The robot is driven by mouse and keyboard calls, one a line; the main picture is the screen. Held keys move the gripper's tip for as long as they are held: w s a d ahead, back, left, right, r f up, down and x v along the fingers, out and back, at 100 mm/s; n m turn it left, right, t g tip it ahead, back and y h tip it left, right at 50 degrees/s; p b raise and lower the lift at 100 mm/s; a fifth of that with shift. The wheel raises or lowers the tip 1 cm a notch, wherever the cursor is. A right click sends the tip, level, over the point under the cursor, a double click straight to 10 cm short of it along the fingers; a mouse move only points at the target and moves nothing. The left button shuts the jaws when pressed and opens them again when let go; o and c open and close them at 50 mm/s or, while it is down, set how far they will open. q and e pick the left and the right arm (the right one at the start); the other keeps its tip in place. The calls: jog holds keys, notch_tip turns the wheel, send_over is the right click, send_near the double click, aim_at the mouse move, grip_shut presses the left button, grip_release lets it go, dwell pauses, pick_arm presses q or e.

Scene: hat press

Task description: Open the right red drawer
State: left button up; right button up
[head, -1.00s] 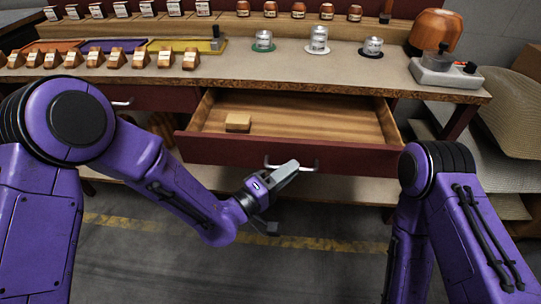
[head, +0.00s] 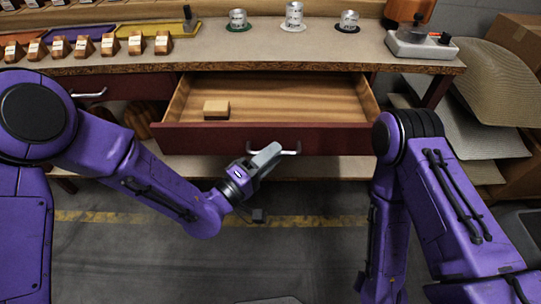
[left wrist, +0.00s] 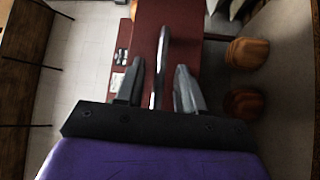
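The right red drawer (head: 330,141) stands pulled well out under the counter in the head view, its wooden inside showing. Its metal bar handle (head: 288,151) is on the front; in the left wrist view the handle (left wrist: 160,66) stands between my left gripper's two fingers, with gaps on both sides. A small wooden block (head: 216,110) lies in the drawer at the left. My right gripper is out of view.
The counter (head: 260,52) above holds jars, sample blocks, trays and a small device (head: 420,44). A closed red drawer (head: 85,90) is at the left. Stacked woven sheets (head: 490,85) stand at the right. The floor in front is clear.

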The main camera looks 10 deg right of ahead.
pick_arm(q)
jog(key=v, duration=1)
jog(key=shift+a+b, duration=0.15)
jog(key=shift+b, duration=0.3)
jog(key=shift+f, duration=0.1)
